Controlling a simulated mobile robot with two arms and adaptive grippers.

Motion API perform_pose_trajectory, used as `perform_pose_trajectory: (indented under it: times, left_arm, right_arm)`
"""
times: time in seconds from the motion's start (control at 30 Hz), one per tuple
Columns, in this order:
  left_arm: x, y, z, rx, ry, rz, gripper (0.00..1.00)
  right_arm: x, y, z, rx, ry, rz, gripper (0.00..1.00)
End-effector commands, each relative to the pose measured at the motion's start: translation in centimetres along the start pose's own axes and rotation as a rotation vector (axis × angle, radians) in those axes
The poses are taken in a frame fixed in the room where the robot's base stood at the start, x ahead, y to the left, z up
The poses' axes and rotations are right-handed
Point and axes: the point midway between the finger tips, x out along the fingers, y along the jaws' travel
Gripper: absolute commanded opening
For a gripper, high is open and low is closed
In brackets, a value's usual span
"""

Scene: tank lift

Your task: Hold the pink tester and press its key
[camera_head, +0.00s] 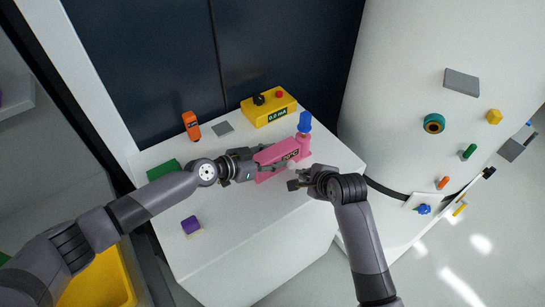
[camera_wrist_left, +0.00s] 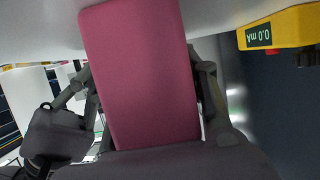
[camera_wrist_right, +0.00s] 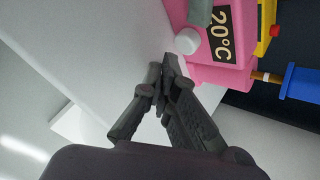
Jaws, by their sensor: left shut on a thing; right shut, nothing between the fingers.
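The pink tester (camera_head: 268,156) is above the white worktop, held by my left gripper (camera_head: 252,166). Its pink body (camera_wrist_left: 140,75) fills the space between the left fingers in the left wrist view. The right wrist view shows its dark display (camera_wrist_right: 220,33) reading 20°C and a round white key (camera_wrist_right: 187,41) beside it. The key also shows on its near side in the head view (camera_head: 291,165). My right gripper (camera_head: 291,185) is shut and empty, just in front of the key and apart from it. Its closed fingertips (camera_wrist_right: 165,65) point towards the tester.
A blue-capped part (camera_head: 305,122) is at the tester's right end. A yellow meter (camera_head: 268,108) reading 0.0 mA, an orange device (camera_head: 191,125), a grey square (camera_head: 223,128), a green block (camera_head: 163,169) and a purple block (camera_head: 190,225) are on the worktop (camera_head: 240,225).

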Motion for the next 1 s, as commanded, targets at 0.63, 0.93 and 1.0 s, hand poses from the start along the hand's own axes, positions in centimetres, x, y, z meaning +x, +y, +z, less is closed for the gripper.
perform_pose_trajectory:
  times: [0.63, 0.93, 1.0]
  left_arm:
    - [0.0, 0.1, 0.0, 0.0, 0.0, 0.001, 0.04]
    - [0.0, 0.1, 0.0, 0.0, -0.001, 0.001, 0.04]
    - [0.0, 0.1, 0.0, 0.0, -0.001, 0.001, 0.04]
  right_arm:
    - [-3.2, 2.4, -2.4, 0.001, 0.001, 0.001, 0.0]
    - [-4.2, 3.0, -3.0, 0.0, 0.0, 0.0, 0.0]
    - [-4.2, 3.0, -3.0, 0.0, 0.0, 0.0, 0.0]
